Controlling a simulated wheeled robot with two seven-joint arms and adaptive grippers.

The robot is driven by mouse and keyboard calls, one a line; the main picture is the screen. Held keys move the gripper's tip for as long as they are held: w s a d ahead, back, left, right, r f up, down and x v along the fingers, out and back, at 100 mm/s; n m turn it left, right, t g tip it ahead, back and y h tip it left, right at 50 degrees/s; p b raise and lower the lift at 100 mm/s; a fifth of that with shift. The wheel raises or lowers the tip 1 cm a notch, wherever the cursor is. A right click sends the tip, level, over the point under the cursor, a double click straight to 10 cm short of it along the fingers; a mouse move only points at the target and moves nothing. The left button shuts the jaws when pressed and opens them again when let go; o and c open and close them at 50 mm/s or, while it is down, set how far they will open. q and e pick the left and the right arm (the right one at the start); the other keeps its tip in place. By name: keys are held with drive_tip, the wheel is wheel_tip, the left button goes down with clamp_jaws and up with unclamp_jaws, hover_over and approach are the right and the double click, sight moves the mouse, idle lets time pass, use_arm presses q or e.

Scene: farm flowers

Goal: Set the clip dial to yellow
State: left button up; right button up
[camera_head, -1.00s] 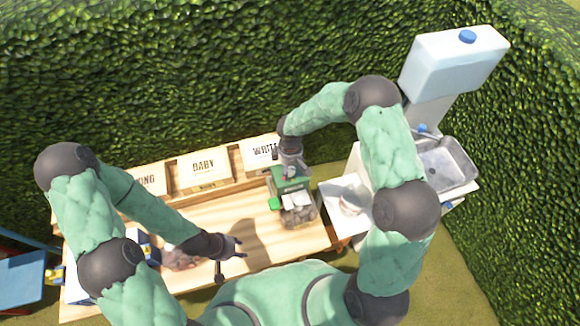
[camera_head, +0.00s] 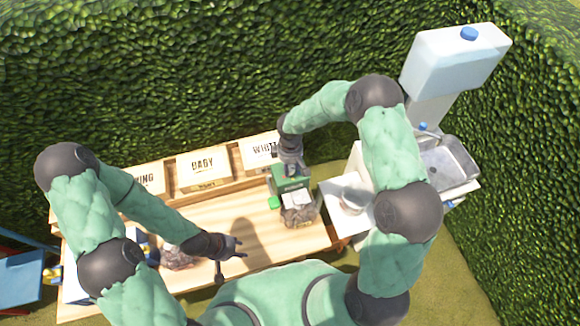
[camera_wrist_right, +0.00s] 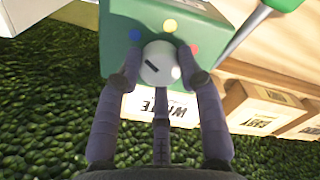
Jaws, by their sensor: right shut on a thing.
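The clip machine is a green box (camera_head: 291,178) on the right part of the wooden table in the head view. In the right wrist view its green face (camera_wrist_right: 118,50) carries a white dial (camera_wrist_right: 158,64) with a dark pointer line. A blue dot (camera_wrist_right: 135,35), a yellow dot (camera_wrist_right: 170,26) and a red dot (camera_wrist_right: 193,49) sit around the dial. My right gripper (camera_wrist_right: 160,72) is shut on the dial, its fingers on either side. The dark line slants from upper left to lower right. My left gripper (camera_head: 238,247) hovers over the table's front; its fingers look apart.
Wooden boxes labelled WHITE (camera_head: 262,148) and BABY (camera_head: 203,168) stand along the table's back. A clear bag of dark material (camera_head: 300,215) is in front of the green box. A sink (camera_head: 450,163) and water tank (camera_head: 455,65) are at right. The table's middle (camera_head: 222,212) is clear.

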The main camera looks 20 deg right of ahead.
use_arm(q)
wheel_tip(320, 180, down, 7)
drive_tip(key=b, duration=0.6)
drive_tip(key=shift+f+b, duration=0.15)
drive_tip(key=shift+b, duration=0.2)
use_arm(e)
drive_tip(key=m, duration=0.6)
drive_tip(key=shift+f, duration=0.25)
use_arm(q)
wheel_tip(320, 180, down, 2)
drive_tip(key=shift+b, duration=1)
use_arm(e)
drive_tip(key=shift+m, duration=1.2)
use_arm(q)
drive_tip(key=shift+f+b, duration=0.85)
use_arm(e)
drive_tip(key=shift+r+m, duration=0.15)
drive_tip(key=shift+m, duration=1.05)
use_arm(q)
drive_tip(key=shift+f, duration=0.1)
use_arm(e)
drive_tip(key=o, duration=1.2)
drive_tip(key=shift+c, duration=0.2)
drive_tip(key=shift+r, duration=0.1)
